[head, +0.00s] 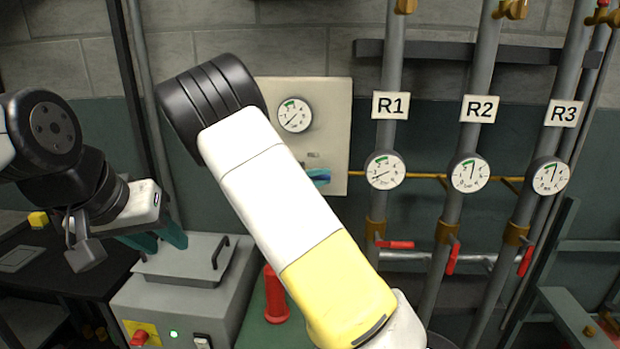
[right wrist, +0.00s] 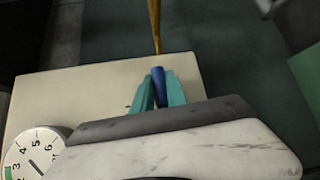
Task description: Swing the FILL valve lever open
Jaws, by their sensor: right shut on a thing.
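A blue lever (right wrist: 158,82) stands out from the cream panel on the wall; in the right wrist view it lies between the teal fingertips of my right gripper (right wrist: 160,92), which is shut on it. In the head view those teal fingers (head: 318,174) show at the panel's lower right part, and most of the gripper is hidden behind my right arm.
The cream panel (head: 335,100) carries a round gauge (head: 295,115). Pipes R1 (head: 390,105), R2 (head: 478,109) and R3 (head: 563,113) stand to the right with gauges and red levers. A grey machine (head: 160,300) and a red cylinder (head: 274,297) stand below.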

